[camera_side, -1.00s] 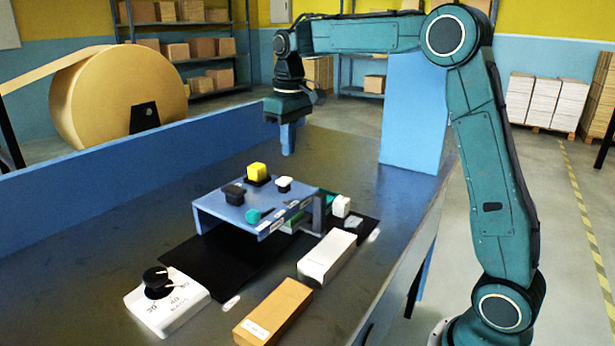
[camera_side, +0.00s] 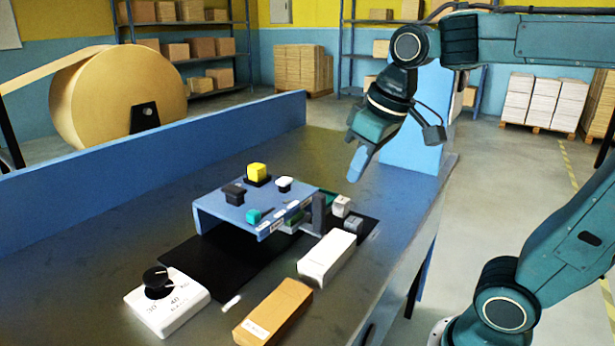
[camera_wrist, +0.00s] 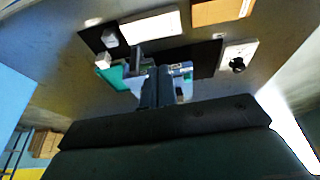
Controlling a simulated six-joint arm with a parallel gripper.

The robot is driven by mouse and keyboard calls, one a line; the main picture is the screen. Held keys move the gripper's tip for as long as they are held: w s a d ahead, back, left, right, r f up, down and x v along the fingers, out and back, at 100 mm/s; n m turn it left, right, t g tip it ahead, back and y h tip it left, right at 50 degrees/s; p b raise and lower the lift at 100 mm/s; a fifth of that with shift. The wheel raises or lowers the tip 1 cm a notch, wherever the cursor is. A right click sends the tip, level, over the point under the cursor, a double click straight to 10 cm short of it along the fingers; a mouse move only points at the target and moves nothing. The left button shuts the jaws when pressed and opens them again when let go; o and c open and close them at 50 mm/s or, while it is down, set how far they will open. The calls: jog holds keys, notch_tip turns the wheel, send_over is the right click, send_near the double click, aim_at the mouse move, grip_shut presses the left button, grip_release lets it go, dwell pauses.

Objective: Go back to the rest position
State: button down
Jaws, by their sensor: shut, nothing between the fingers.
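My gripper (camera_side: 361,160) is shut and empty. It hangs in the air above the table, behind and to the right of the blue stand, with its fingers tilted down to the left in the side view. In the wrist view the gripper fingers (camera_wrist: 158,92) cover part of the stand and the things around it. The teal arm reaches in from the right, touching nothing on the table.
The blue stand (camera_side: 225,212) carries a yellow block (camera_side: 257,170) and several small knobs. A white box (camera_side: 327,257), a tan box (camera_side: 273,311) and a white dial unit (camera_side: 167,302) lie in front. A blue wall (camera_side: 120,190) edges the table's left; a blue column (camera_side: 412,140) stands behind the gripper.

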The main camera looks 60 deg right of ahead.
jog(key=s+a+f+t, duration=0.1)
jog(key=s+f, duration=0.4)
jog(key=s, duration=0.3)
jog(key=shift+s+a+t, duration=0.2)
jog(key=shift+a+t, duration=0.1)
